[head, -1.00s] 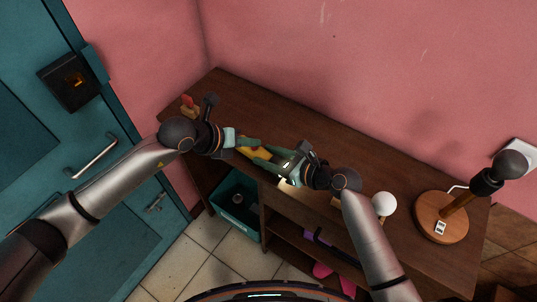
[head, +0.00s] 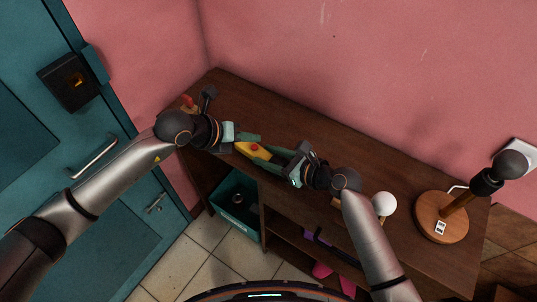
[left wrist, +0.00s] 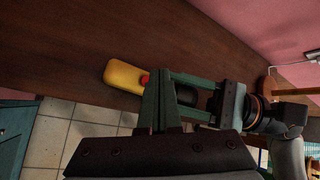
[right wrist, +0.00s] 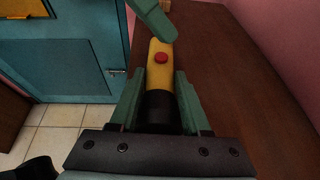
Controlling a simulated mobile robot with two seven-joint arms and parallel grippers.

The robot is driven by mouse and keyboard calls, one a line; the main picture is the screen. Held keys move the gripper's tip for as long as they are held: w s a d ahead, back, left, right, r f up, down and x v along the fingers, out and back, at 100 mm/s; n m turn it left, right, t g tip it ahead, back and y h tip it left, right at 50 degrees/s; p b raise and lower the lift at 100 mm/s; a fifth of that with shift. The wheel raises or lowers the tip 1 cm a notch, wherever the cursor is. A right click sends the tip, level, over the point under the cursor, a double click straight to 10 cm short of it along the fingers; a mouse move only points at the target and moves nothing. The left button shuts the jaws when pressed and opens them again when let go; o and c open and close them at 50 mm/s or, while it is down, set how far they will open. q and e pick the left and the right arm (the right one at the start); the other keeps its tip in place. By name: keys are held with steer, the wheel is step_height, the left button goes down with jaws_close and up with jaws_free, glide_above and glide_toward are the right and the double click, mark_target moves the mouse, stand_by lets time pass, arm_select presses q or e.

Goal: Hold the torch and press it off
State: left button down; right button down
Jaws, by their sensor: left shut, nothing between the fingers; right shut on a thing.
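The torch (head: 243,148) has a yellow body, a red button (right wrist: 160,57) on top and a black end (right wrist: 160,108). My right gripper (right wrist: 158,88) is shut on it and holds it near the shelf's front edge, button upward. The yellow end points left in the head view. My left gripper (head: 258,138) is shut and empty. Its fingertips are close by the red button, which shows beside them in the left wrist view (left wrist: 144,79). In the right wrist view the left fingers are beyond the button, apart from it. No light shows on the torch.
The brown wooden shelf (head: 330,140) has a clear top behind the grippers. A lamp with a round wooden base (head: 437,228) and a white ball (head: 384,204) are at the right. A teal bin (head: 235,215) is below. A teal door (head: 110,240) is at the left.

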arm_select(q)
steer(key=shift+r, duration=2.55)
arm_select(e)
steer(key=shift+c, duration=1.4)
jaws_free()
steer(key=shift+d, duration=0.1)
